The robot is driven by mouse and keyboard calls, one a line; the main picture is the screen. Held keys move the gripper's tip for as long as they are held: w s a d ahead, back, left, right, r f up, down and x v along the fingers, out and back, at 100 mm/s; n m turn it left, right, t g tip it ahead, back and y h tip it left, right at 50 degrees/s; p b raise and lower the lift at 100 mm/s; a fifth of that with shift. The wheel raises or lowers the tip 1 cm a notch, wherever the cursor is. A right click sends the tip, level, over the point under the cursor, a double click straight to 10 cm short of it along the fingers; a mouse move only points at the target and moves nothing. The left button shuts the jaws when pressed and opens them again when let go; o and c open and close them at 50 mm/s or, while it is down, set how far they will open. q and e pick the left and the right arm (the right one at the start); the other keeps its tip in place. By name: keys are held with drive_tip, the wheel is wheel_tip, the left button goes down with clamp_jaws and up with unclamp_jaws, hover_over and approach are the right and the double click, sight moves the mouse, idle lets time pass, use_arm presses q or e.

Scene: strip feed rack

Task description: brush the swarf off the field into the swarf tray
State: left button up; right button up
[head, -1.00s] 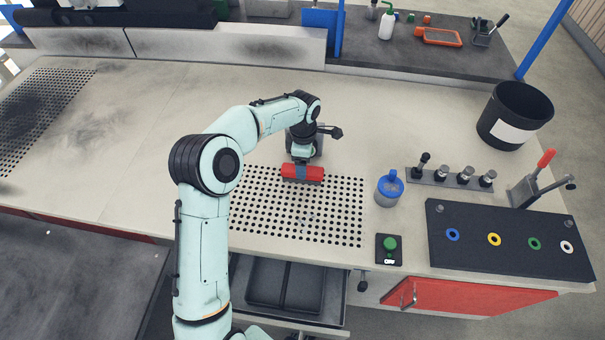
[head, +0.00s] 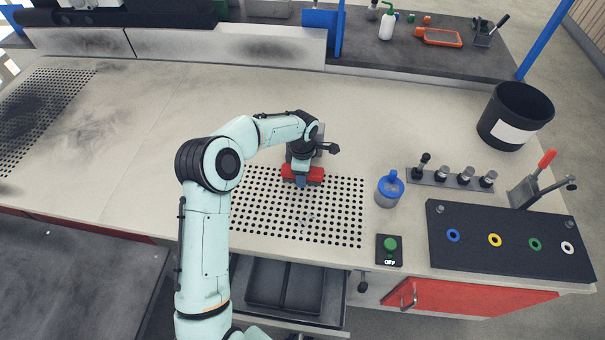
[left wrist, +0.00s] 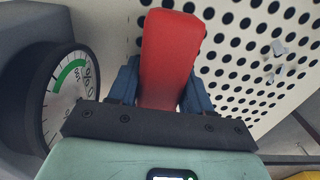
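A red brush (head: 317,174) is at the upper part of the perforated field (head: 250,205). My left gripper (head: 302,180) has its blue fingers on both sides of the brush handle; in the left wrist view the red handle (left wrist: 170,55) sits between them. A few small pale swarf bits (head: 306,222) lie on the lower middle of the field, and they also show in the left wrist view (left wrist: 279,48). The dark swarf tray (head: 266,283) is in the open drawer below the bench's front edge. My right gripper is not in view.
A round dial gauge (left wrist: 68,92) is close beside my left gripper. Right of the field stand a blue-lidded jar (head: 389,190) and a green button box (head: 389,249). A black plate with coloured rings (head: 510,238) is further right. The bench left of the field is clear.

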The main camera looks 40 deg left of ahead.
use_arm(q)
drive_tip(key=shift+r, duration=0.15)
wheel_tip(320, 180, up, 20)
drive_tip(key=p, duration=0.2)
idle(0.5)
drive_tip(key=shift+o, duration=1.2)
drive_tip(key=shift+c, duration=0.6)
drive_tip(key=s+d+f+b, duration=0.1)
drive_tip(key=s+f, duration=0.1)
drive_tip(key=f, duration=0.3)
drive_tip(key=s+d+f+b, duration=0.1)
drive_tip(key=s+d+f, duration=0.1)
drive_tip(key=f, duration=0.3)
drive_tip(key=s+d+f+b, duration=0.1)
drive_tip(key=s+f, duration=0.2)
drive_tip(key=f, duration=0.2)
drive_tip(key=shift+s+d+f, duration=0.15)
drive_tip(key=shift+s+d, duration=0.15)
drive_tip(key=shift+s, duration=0.05)
